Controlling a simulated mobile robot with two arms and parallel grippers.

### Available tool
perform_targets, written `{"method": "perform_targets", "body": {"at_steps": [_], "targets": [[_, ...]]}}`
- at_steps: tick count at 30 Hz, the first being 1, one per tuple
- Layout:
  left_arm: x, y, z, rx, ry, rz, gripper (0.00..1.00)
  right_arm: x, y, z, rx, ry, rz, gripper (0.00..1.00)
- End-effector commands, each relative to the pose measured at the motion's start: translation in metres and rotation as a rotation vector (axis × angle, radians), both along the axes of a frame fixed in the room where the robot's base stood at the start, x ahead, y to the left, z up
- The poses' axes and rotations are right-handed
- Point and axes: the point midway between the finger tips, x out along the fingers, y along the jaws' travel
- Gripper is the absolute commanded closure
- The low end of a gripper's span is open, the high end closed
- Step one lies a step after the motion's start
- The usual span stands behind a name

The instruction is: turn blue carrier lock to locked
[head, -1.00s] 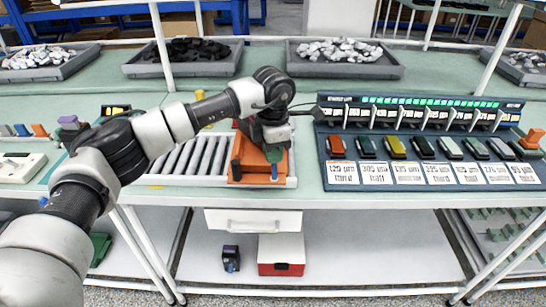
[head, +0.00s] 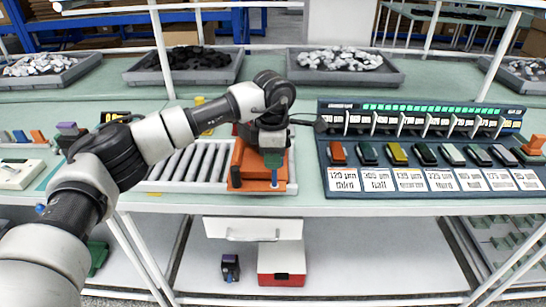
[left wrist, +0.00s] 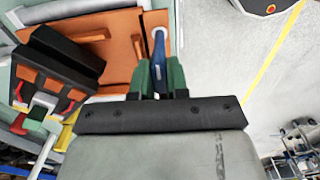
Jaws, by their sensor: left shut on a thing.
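The orange carrier (head: 241,168) sits at the right end of the roller conveyor, and it also fills the top of the left wrist view (left wrist: 118,40). The blue carrier lock (left wrist: 159,42) is a slim lever at the carrier's edge; its lower part shows in the head view (head: 275,181). My left gripper (head: 273,162) points down over the lock. In the left wrist view its green fingers (left wrist: 160,78) are shut on the lock's near end, partly hiding it. A black block with orange parts (left wrist: 58,62) sits on the carrier beside the fingers. My right gripper is out of view.
A dark blue rack (head: 430,150) with a row of colored breakers and labels stands close on the right. Conveyor rollers (head: 190,163) lie to the left. Grey trays (head: 184,64) of parts stand behind. A white drawer (head: 253,228) hangs below the table edge.

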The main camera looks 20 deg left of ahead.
Motion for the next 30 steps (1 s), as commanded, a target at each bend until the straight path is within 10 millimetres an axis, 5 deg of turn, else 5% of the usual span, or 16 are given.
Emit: {"method": "perform_targets", "body": {"at_steps": [3, 4, 8, 19, 30], "targets": [[0.001, 0.0, 0.002, -0.002, -0.005, -0.002, 1.0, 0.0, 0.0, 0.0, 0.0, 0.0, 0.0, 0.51], [0.001, 0.0, 0.002, -0.002, -0.005, -0.002, 0.81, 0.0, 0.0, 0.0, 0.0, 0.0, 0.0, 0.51], [0.001, 0.0, 0.002, -0.001, -0.003, -0.001, 0.61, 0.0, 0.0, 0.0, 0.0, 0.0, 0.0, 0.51], [0.001, 0.0, 0.007, -0.001, -0.003, 0.0, 0.6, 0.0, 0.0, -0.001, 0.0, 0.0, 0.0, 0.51], [0.001, 0.0, 0.075, -0.001, -0.007, 0.0, 0.6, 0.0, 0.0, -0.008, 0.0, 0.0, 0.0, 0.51]]}}
